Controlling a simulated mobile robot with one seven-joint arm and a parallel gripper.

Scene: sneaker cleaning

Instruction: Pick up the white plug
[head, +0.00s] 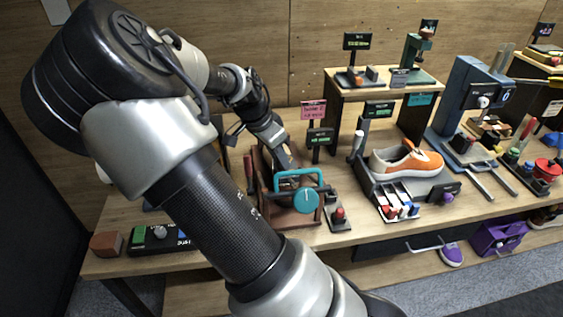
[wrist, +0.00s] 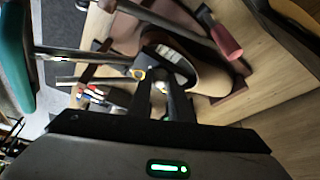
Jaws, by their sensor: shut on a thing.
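My gripper (head: 286,160) reaches down into the brown device with a teal handle (head: 297,198) on the table. In the wrist view, the fingers of my gripper (wrist: 165,82) are close together at a small white ribbed piece (wrist: 178,62), which I take for the white plug. The piece sits at a dark round part of the brown device (wrist: 210,75). The fingers hide part of it, and I cannot tell whether it is clear of the device. The plug cannot be made out in the head view.
An orange sneaker (head: 405,160) rests on a grey stand to the right, with small bottles (head: 400,207) in front. Sign posts (head: 315,125) stand close beside my gripper. A red-handled tool (wrist: 222,38) lies near it in the wrist view. A wooden shelf (head: 345,102) stands behind.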

